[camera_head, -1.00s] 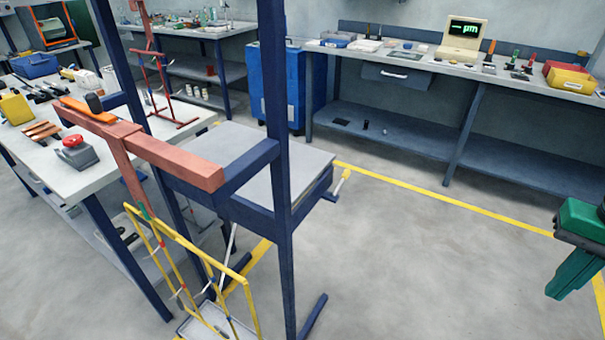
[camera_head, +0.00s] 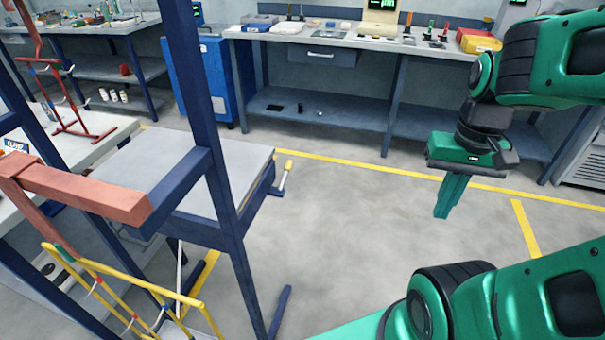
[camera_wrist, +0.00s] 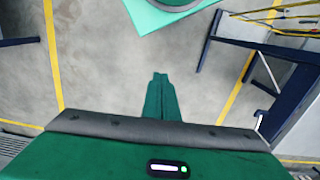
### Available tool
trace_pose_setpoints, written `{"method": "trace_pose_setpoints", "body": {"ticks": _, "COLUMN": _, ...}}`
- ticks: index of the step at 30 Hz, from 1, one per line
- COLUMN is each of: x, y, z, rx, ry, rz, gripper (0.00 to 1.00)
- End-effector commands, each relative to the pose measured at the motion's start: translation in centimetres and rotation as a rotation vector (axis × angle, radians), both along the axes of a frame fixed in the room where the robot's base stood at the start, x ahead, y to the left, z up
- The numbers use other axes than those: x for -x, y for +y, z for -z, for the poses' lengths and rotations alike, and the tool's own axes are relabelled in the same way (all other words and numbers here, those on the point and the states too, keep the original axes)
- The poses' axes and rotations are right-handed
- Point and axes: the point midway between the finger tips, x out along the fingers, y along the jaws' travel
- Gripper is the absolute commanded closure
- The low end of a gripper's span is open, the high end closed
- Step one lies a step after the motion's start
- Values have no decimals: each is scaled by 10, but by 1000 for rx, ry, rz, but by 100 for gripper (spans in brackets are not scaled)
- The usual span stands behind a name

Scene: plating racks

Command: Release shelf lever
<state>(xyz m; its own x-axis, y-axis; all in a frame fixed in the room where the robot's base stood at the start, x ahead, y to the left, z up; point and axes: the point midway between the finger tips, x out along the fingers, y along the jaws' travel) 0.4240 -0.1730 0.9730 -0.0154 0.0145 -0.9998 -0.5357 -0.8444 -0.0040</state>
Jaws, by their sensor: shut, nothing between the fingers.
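The shelf lever (camera_head: 284,177), a short pale rod with a yellow tip, stands up at the right edge of the shelf in the head view. The grey shelf (camera_head: 165,160) sits inside a dark blue frame (camera_head: 226,195). My gripper (camera_head: 441,214) is shut and empty, pointing down over open floor well to the right of the lever and apart from it. In the wrist view my gripper's green fingers (camera_wrist: 160,78) are together with bare floor beyond. A small pale piece at the frame's edge there, at the right, may be the lever; it is too small to tell.
A salmon-red beam (camera_head: 85,192) and a yellow wire rack (camera_head: 130,285) hang at the frame's left. A long workbench (camera_head: 350,37) and a blue cabinet (camera_head: 203,80) stand at the back. Yellow lines mark the floor. The floor between frame and gripper is clear.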

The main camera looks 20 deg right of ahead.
Motion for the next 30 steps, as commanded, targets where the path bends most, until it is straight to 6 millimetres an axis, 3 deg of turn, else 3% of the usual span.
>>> {"method": "trace_pose_setpoints", "body": {"ticks": 11, "x": -72, "y": 9, "z": 49, "rx": -102, "ry": 125, "rz": 61, "gripper": 100}}
{"method": "trace_pose_setpoints", "body": {"ticks": 22, "x": -132, "y": 23, "z": 126, "rx": -326, "ry": 217, "rz": 155, "gripper": 100}}
{"method": "trace_pose_setpoints", "body": {"ticks": 30, "x": -167, "y": 45, "z": 183, "rx": -556, "ry": 262, "rz": 252, "gripper": 100}}
